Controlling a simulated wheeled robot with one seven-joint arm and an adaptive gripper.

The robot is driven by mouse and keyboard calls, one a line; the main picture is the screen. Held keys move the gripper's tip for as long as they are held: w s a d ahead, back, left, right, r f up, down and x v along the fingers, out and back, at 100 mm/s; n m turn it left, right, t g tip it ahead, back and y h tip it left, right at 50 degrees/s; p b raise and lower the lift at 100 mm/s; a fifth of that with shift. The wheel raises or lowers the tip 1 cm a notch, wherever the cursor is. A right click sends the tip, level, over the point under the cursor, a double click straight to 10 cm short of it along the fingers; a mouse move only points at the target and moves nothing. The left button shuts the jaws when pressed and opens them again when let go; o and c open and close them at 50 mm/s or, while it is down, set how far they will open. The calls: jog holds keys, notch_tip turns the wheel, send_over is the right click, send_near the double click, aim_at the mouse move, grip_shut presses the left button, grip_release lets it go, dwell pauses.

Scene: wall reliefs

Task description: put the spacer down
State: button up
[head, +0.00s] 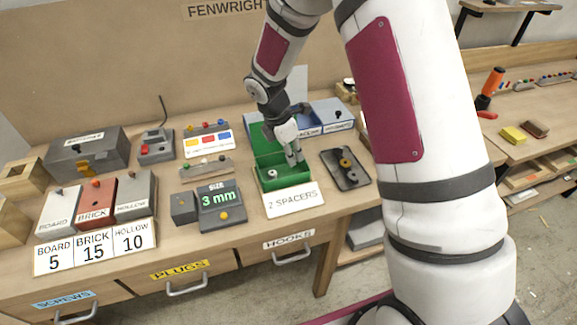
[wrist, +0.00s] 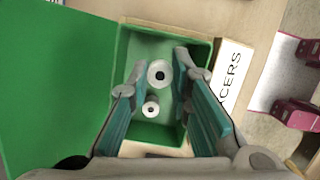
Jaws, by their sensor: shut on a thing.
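My gripper (head: 294,160) reaches down into the open green box (head: 268,187) on the bench. In the wrist view its two teal-padded fingers (wrist: 159,68) are shut on a pale round spacer (wrist: 160,74) with a dark hole. The held spacer looks larger than a second pale spacer (wrist: 151,108), which lies on the box floor. That second spacer also shows in the head view (head: 272,173), left of my fingers. The held spacer's height above the floor is hard to tell.
The green lid (wrist: 55,85) stands open beside the box. A card reading "2 SPACERS" (head: 293,200) is at its front. A dark tray (head: 352,181) with round parts lies to the right, and a size display reading 3 mm (head: 222,212) to the left.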

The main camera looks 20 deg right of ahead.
aim_at(291, 174)
jog(key=shift+f+p, duration=0.3)
jog(key=shift+f, duration=2.15)
jog(key=shift+f, duration=0.15)
jog(key=o, duration=0.7)
jog(key=shift+o, duration=0.2)
